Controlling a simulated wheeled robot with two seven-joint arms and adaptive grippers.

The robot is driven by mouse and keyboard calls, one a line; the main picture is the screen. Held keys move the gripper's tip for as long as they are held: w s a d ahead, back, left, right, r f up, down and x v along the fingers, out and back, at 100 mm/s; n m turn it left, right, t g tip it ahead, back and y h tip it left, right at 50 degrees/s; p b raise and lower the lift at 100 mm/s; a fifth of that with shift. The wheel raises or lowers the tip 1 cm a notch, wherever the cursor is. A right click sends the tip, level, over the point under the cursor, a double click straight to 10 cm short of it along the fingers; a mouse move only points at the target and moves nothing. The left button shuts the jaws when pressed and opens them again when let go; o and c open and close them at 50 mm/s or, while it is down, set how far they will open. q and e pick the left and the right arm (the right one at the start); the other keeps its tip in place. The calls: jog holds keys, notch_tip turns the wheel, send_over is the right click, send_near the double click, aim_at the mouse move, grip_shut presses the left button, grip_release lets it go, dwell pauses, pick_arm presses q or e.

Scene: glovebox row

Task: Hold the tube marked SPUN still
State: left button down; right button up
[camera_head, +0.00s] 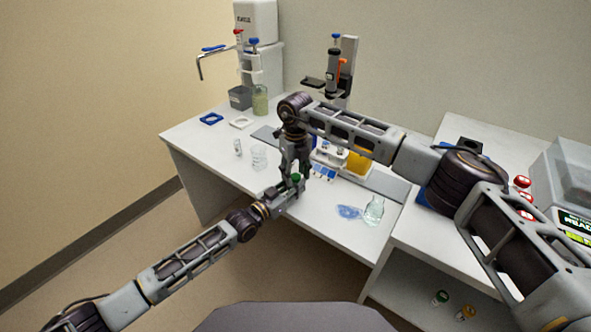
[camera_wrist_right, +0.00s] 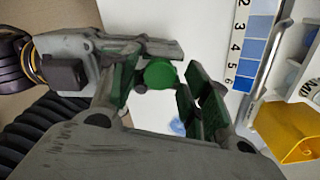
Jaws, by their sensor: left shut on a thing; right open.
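A tube with a green cap (camera_head: 296,177) is at the middle front of the bench. In the right wrist view I look down on its round green cap (camera_wrist_right: 160,74); the tube's body is mostly hidden, and no SPUN mark is readable. My left gripper (camera_head: 288,185) is shut on this tube, and its fingers show beside the cap in the right wrist view. My right gripper (camera_wrist_right: 160,95) is open, pointing down over the tube, with its fingers on either side of the cap. I cannot tell whether they touch it.
A beaker (camera_head: 259,158) and a small vial (camera_head: 238,147) stand left of the grippers. A glass bottle (camera_head: 374,210) and a blue item (camera_head: 349,212) are at the right front. A yellow container (camera_wrist_right: 297,132) and a numbered blue strip (camera_wrist_right: 252,50) lie close by.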

aim_at(296, 176)
grip_shut()
dwell(0.3)
jog(key=shift+r, duration=1.2)
dwell(0.9)
jog(key=shift+r, duration=1.9)
pick_arm(q)
jog(key=c, duration=1.2)
grip_release()
jog(key=shift+o, duration=0.2)
